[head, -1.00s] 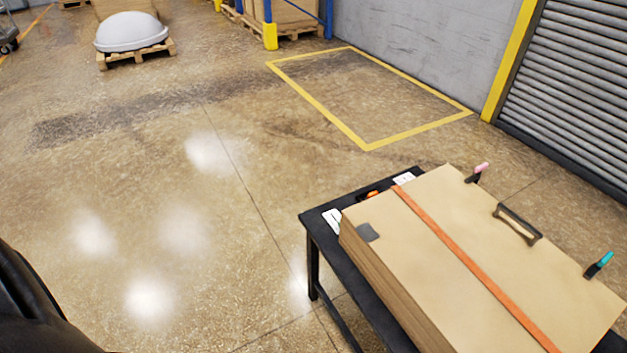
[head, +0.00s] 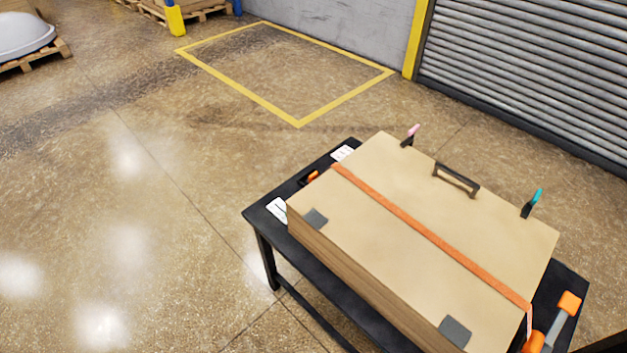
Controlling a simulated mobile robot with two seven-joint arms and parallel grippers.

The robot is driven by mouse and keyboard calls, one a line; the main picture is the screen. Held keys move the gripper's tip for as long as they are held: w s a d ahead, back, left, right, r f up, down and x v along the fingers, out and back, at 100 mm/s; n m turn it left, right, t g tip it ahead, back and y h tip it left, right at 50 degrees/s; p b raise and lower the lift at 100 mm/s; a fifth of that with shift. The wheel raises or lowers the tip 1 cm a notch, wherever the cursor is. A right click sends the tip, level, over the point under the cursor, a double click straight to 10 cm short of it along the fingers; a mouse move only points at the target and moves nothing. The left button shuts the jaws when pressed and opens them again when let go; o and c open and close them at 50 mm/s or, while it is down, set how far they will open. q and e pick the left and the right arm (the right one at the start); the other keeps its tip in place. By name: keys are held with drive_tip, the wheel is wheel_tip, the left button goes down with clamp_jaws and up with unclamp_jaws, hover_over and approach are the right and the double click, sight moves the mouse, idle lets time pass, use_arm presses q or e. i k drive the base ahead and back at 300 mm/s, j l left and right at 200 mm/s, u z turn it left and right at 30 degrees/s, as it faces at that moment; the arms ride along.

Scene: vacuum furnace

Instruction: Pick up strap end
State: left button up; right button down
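An orange strap (head: 430,235) runs across the top of a tan box-like stack (head: 400,200) on a black table (head: 262,225). Near the table's right end, a pale strip hangs from the strap over the stack's edge. Beside it lies an orange and grey item (head: 560,318), partly cut off by the bottom edge; I cannot tell whether the strap joins it. A smaller orange and black item (head: 310,177) lies at the table's left end, by the strap's other end. Neither of my grippers is in view.
The stack carries a black handle (head: 457,180), dark grey patches and two upright clips, one pink-tipped (head: 411,135) and one teal-tipped (head: 532,203). White labels lie on the table's left end. Open floor lies left; a roller shutter (head: 530,70) stands behind.

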sight(315, 174)
drive_tip(key=i+j+u, duration=0.4)
drive_tip(key=j, duration=0.25)
drive_tip(key=i+j+u, duration=0.35)
drive_tip(key=i+j, duration=0.15)
drive_tip(key=i+j+u, duration=0.4)
drive_tip(key=i+z, duration=0.25)
drive_tip(key=z, duration=0.15)
drive_tip(key=i+z, duration=0.2)
drive_tip(key=z, duration=0.25)
drive_tip(key=i+j+z, duration=0.2)
drive_tip(key=z, duration=0.2)
drive_tip(key=i+j+z, duration=0.2)
drive_tip(key=z, duration=0.2)
drive_tip(key=i+z, duration=0.1)
drive_tip(key=z, duration=0.35)
drive_tip(key=i+j+z, duration=0.1)
drive_tip(key=z, duration=0.3)
drive_tip(key=i+j+z, duration=0.1)
drive_tip(key=z, duration=0.35)
drive_tip(key=j+z, duration=0.15)
drive_tip(key=z, duration=0.25)
drive_tip(key=i+j, duration=0.05)
